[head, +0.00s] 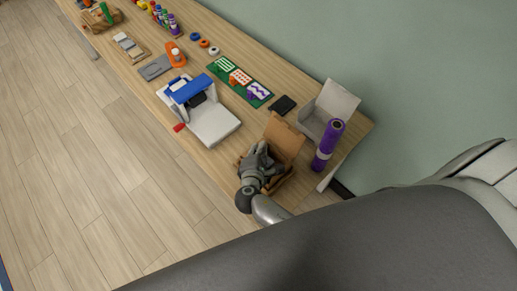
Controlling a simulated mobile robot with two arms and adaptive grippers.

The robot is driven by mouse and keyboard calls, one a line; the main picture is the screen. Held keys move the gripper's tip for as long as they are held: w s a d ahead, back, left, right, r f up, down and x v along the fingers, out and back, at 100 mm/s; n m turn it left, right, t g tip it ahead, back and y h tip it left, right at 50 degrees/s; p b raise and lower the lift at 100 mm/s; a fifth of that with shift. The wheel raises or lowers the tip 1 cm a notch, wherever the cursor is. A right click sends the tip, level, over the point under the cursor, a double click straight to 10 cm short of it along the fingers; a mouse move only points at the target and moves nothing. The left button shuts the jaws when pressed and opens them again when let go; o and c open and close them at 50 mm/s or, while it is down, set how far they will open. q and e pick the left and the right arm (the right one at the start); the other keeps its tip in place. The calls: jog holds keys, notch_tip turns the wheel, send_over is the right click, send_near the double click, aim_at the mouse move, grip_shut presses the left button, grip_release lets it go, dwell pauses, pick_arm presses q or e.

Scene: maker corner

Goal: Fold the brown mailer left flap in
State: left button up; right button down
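The brown mailer (285,138) is an open cardboard box near the table's right end, with its lid standing up at the back. My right gripper (259,158) is over the front left part of the mailer and covers much of its inside. The left flap is hidden or too small to make out behind the gripper. Whether the gripper touches the mailer cannot be told, nor whether its fingers are open or shut. My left gripper is not in view.
A grey-white open box (328,105) and an upright purple roll (327,145) stand close right of the mailer. A white and blue machine (212,125) stands to the left. A black flat item (283,105) lies behind. The wall (400,80) borders the table's back.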

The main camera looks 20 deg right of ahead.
jog(key=c, duration=1.7)
grip_release()
jog(key=v, duration=1.2)
jog(key=shift+a, duration=0.1)
